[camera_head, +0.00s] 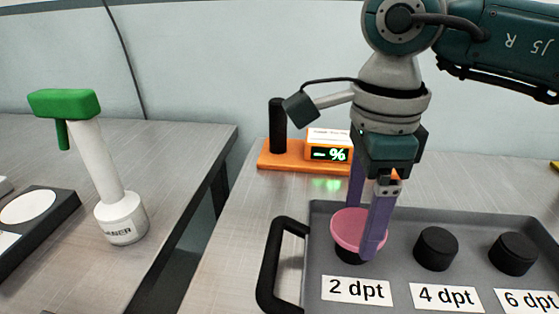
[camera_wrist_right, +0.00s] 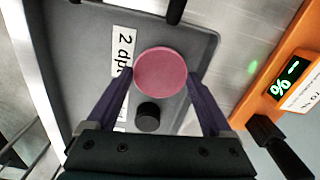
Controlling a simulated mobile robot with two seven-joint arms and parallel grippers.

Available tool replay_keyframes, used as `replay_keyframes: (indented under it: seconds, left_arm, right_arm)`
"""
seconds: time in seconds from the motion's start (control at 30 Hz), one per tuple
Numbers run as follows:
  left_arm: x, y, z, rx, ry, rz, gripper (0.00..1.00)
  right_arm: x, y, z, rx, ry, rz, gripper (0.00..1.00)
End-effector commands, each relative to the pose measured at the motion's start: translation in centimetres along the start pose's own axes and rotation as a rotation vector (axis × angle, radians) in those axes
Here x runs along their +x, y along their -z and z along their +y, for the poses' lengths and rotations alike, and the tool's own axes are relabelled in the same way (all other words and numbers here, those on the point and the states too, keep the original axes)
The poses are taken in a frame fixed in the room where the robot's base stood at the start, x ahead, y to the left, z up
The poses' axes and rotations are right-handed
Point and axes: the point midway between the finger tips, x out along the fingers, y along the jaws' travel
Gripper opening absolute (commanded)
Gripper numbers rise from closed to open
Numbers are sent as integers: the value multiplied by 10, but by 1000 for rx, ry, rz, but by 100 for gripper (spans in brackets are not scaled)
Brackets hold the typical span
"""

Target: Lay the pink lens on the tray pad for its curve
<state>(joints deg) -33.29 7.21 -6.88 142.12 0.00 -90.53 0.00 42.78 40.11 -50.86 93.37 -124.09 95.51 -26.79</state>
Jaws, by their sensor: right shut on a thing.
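The pink lens (camera_head: 352,229) is a round disc, held about level between the purple fingers of my right gripper (camera_head: 365,225). In the right wrist view the lens (camera_wrist_right: 160,72) sits between the fingertips of the right gripper (camera_wrist_right: 161,78). It is over the black pad (camera_head: 350,256) labelled 2 dpt (camera_head: 357,290) and hides most of that pad. I cannot tell whether it touches the pad. The grey tray (camera_head: 400,215) also has bare black pads at 4 dpt (camera_head: 436,249) and 6 dpt (camera_head: 513,254). My left gripper is out of view.
An orange device (camera_head: 285,158) with a lit % display (camera_head: 330,154) and a black post stands behind the tray. The tray's black handle (camera_head: 275,265) is at its left. Across a gap, another table holds a white and green tool (camera_head: 105,170) and a dark device (camera_head: 45,215).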

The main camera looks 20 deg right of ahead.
Motion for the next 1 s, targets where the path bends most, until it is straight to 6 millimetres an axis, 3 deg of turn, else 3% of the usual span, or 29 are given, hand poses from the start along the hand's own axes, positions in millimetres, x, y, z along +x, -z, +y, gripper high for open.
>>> replay_keyframes:
  seconds: [0.13, 0.17, 0.27, 0.63, 1.0]
  left_arm:
    - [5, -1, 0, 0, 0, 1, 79]
    - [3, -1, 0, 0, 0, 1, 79]
    - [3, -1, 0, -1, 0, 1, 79]
    - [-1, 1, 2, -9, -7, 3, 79]
    - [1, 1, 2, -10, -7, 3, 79]
  right_arm:
    - [5, 0, 0, 0, 0, 0, 33]
    - [3, 0, 0, 0, 0, 0, 89]
    - [2, 0, 0, 0, 0, 0, 100]
    - [-8, 0, -1, 0, 2, -1, 100]
    - [-86, 0, -2, 1, 5, -3, 100]
